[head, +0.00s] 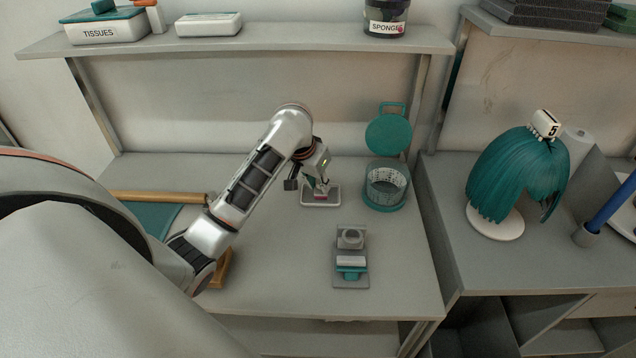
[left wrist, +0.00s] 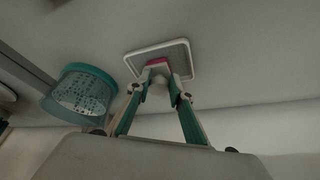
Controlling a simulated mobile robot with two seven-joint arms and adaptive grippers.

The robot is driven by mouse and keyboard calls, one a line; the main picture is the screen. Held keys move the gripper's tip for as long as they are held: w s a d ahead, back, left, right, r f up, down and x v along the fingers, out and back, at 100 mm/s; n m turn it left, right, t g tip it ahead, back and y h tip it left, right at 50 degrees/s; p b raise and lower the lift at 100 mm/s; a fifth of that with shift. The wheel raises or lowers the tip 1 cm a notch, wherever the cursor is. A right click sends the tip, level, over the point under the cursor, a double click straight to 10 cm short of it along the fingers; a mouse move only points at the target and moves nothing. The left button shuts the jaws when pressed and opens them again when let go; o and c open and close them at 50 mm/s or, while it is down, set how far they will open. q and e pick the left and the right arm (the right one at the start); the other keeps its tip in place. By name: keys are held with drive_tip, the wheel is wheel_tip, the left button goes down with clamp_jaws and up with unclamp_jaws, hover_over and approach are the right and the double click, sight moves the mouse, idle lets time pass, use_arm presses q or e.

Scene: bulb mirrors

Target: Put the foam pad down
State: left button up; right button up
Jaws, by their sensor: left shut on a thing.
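My left gripper (head: 322,186) is low over a small white-rimmed tray (head: 320,203) at the back middle of the table. In the left wrist view its two fingers (left wrist: 162,77) are shut on a small pinkish-red and white piece, the foam pad (left wrist: 157,63). The pad is over the grey inside of the tray (left wrist: 187,62). I cannot tell whether it touches the tray. In the head view the pad (head: 321,195) shows only as a small red and white patch below the fingers. My right gripper is not in view.
A teal mesh basket (head: 386,190) with its round lid raised stands just right of the tray. A grey stand with a teal part (head: 350,262) sits nearer the front. A teal wig (head: 510,172) is on the right table. A shelf (head: 260,45) runs above the back.

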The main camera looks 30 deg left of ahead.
use_arm(q)
drive_tip(key=shift+f, duration=0.2)
drive_tip(key=o, duration=1)
drive_tip(key=shift+r, duration=0.5)
drive_tip(key=v, duration=1.1)
drive_tip(key=shift+s+r, duration=0.2)
drive_tip(key=shift+s+d+f, duration=0.1)
drive_tip(key=shift+d, duration=0.05)
